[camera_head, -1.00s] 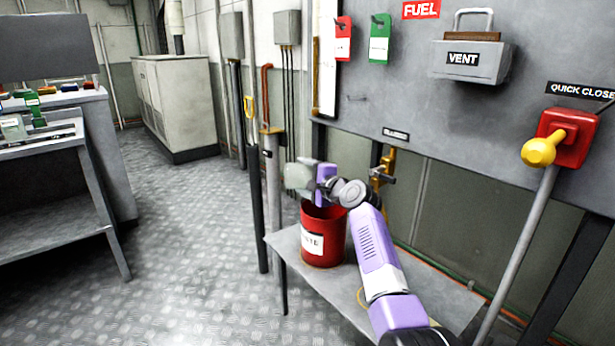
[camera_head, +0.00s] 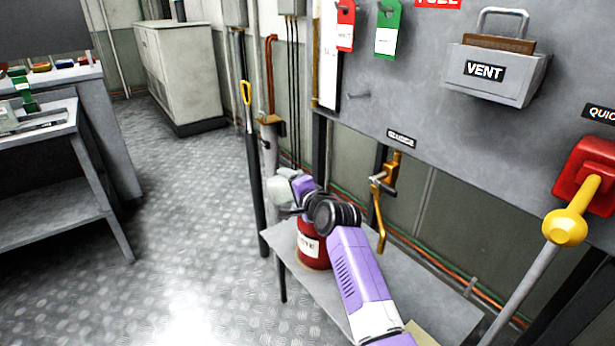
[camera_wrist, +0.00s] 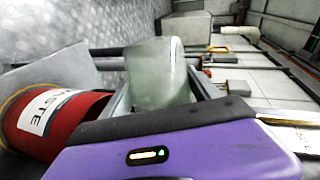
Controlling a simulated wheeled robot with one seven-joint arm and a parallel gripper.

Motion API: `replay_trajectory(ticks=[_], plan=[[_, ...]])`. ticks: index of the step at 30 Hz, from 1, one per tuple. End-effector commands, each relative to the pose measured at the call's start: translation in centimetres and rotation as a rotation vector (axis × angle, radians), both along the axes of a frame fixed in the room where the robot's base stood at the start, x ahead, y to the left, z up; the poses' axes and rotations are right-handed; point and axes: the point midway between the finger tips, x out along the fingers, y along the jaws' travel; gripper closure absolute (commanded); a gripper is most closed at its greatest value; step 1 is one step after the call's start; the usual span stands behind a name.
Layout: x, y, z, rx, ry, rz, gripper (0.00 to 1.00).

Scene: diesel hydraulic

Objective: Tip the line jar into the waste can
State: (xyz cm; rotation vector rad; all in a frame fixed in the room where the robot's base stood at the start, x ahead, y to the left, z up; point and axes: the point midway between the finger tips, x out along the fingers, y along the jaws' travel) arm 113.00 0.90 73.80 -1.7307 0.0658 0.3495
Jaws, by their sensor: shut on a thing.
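The line jar (camera_wrist: 160,75) is a pale, greenish translucent vessel. My gripper (camera_wrist: 165,95) is shut on it in the wrist view. In the head view the jar (camera_head: 280,188) is small, at the far end of my gripper (camera_head: 290,196), above and slightly left of the waste can. The red waste can (camera_head: 312,250) with a white label stands on the grey shelf; my wrist hides its top. In the wrist view the can (camera_wrist: 75,130) lies to the left, its opening partly hidden by my gripper. I cannot tell how full the jar is.
The grey shelf (camera_head: 345,307) holds the can. A brass crank (camera_head: 380,205) sits behind my wrist, under the grey panel (camera_head: 420,100). A black pole with a yellow handle (camera_head: 250,140) stands left of the shelf. A workbench (camera_head: 60,195) is at far left, with open floor between.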

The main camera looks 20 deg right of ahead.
Motion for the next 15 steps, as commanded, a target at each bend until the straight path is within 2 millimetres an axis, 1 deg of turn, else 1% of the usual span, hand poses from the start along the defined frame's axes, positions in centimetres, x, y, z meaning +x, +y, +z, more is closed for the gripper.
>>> replay_trajectory(ticks=[5,11,15], plan=[[0.08,-0.72,0.25,-0.053,0.008,-0.018,0.84],[0.08,-0.80,0.18,-0.135,0.027,-0.019,0.84],[0.09,-0.78,-0.08,-0.248,0.049,-0.018,0.84]])
